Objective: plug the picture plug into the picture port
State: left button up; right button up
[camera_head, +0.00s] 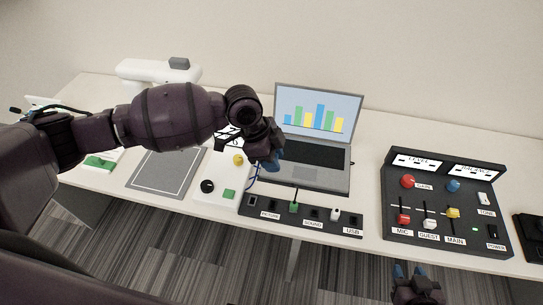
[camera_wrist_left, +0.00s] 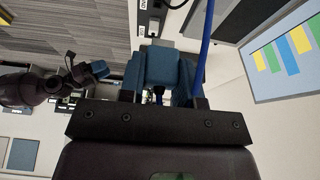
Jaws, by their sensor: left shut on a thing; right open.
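My left gripper (camera_head: 272,160) hangs over the front left of the laptop, above and behind the port strip. It is shut on the picture plug, which its blue fingers mostly hide. A blue cable (camera_head: 255,177) hangs below it; in the left wrist view the cable (camera_wrist_left: 206,40) runs past the fingers. The dark port strip (camera_head: 300,220) lies at the table's front edge, with PICTURE, SOUND and USB labels. The picture port (camera_head: 273,204) shows as a dark socket by the leftmost label, apart from the gripper. My right gripper (camera_head: 411,272) is open and empty at the bottom right.
A green plug (camera_head: 294,207) and a white plug (camera_head: 335,214) stand in the strip. The laptop (camera_head: 318,125) is behind it. A white panel with knobs (camera_head: 220,187) is left of it, and a dark mixer panel (camera_head: 440,237) is on the right. Table behind the mixer is clear.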

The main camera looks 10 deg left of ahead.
pick_arm(q)
jog(key=shift+f+b, duration=0.35)
jog(key=shift+f, duration=0.4)
notch_tip(320, 180, down, 9)
jog(key=b, duration=0.4)
jog(key=shift+f, duration=0.2)
dwell(0.5)
jog(key=shift+f+b, duration=1.8)
jog(key=shift+f, duration=1.6)
